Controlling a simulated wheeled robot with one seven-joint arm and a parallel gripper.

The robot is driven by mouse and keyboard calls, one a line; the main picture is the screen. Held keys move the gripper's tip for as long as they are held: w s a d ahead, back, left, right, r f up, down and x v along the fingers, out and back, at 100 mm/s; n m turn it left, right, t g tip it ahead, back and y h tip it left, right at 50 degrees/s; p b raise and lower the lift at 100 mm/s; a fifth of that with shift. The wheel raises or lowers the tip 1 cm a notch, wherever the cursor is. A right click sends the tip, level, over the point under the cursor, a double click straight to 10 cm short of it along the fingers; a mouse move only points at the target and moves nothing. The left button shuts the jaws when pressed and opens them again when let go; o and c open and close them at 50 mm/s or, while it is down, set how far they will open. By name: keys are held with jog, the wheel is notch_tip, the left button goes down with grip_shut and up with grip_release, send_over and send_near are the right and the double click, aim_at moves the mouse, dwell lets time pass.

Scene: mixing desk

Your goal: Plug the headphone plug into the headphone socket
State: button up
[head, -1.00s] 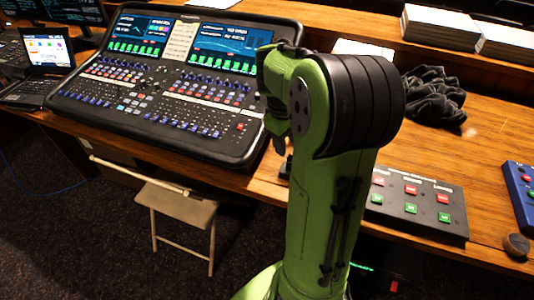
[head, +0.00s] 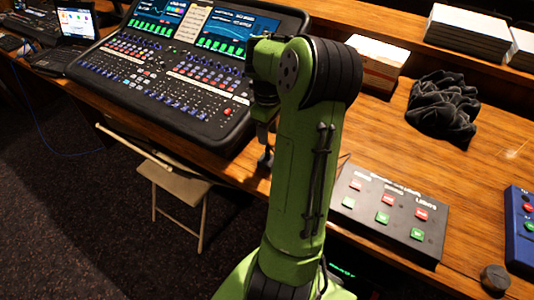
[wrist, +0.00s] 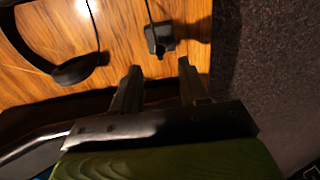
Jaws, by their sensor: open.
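My gripper (wrist: 158,72) is open and empty in the wrist view, with its two dark fingers apart at the table's edge. A small dark block (wrist: 160,38) with a thin cable running up from it lies on the wood just beyond the fingertips, apart from them. A short dark stub points from it toward the gripper. I cannot tell whether it is the plug, the socket, or both. Black headphones (wrist: 80,69) lie to its left, partly cut off. In the head view my gripper (head: 265,160) hangs low over the table's front edge, partly hidden by my arm.
The mixing desk (head: 150,75) stands left of my arm, with a laptop (head: 74,25) beyond. A button box (head: 395,215), a black cloth (head: 443,108) and a blue box (head: 520,230) are at right. A folding chair (head: 175,180) stands below the table's front edge.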

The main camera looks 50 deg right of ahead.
aim_at(267, 148)
notch_tip(267, 148, down, 9)
jog(key=b, duration=0.6)
jog(key=shift+r+b, duration=0.1)
jog(key=shift+b, duration=0.25)
jog(key=shift+r+p, duration=0.1)
jog(key=shift+p, duration=0.35)
dwell(0.4)
grip_shut()
jog(key=shift+r, duration=0.1)
jog(key=shift+r+p, duration=2.75)
jog(key=shift+r, duration=0.15)
